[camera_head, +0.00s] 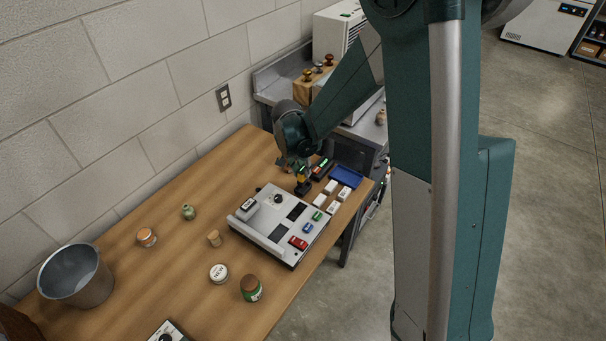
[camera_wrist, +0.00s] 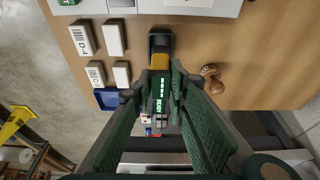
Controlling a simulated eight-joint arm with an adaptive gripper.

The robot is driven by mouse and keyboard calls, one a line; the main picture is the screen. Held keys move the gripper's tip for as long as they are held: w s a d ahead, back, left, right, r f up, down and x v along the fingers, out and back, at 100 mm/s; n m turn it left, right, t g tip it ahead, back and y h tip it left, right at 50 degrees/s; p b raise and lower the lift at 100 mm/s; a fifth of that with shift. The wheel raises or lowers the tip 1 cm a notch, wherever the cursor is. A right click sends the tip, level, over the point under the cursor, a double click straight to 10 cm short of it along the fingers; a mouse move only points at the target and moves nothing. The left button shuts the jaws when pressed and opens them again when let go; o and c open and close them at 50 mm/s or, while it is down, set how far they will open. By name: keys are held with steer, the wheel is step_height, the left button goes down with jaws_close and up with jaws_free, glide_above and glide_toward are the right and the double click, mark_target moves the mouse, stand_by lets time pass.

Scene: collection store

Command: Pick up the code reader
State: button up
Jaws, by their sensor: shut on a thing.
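The code reader (camera_wrist: 160,62) is a handheld device with a black head, a yellow band and a green lit display reading "READY". In the wrist view it lies between the two fingers of my gripper (camera_wrist: 161,82), which is shut on it. In the head view my gripper (camera_head: 299,171) points down over the far end of the table, and the yellow and black reader (camera_head: 303,187) shows just below it. The fingers hide part of the reader. I cannot tell whether it touches the table.
A grey-white console (camera_head: 262,238) stands just in front of the gripper. Several white boxes (camera_head: 333,206) and a blue tray (camera_head: 346,176) lie to the right, near the table edge. The table (camera_head: 180,262) is clearer at left.

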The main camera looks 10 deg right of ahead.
steer(key=shift+r+p, duration=0.4)
steer(key=shift+r, duration=2.8)
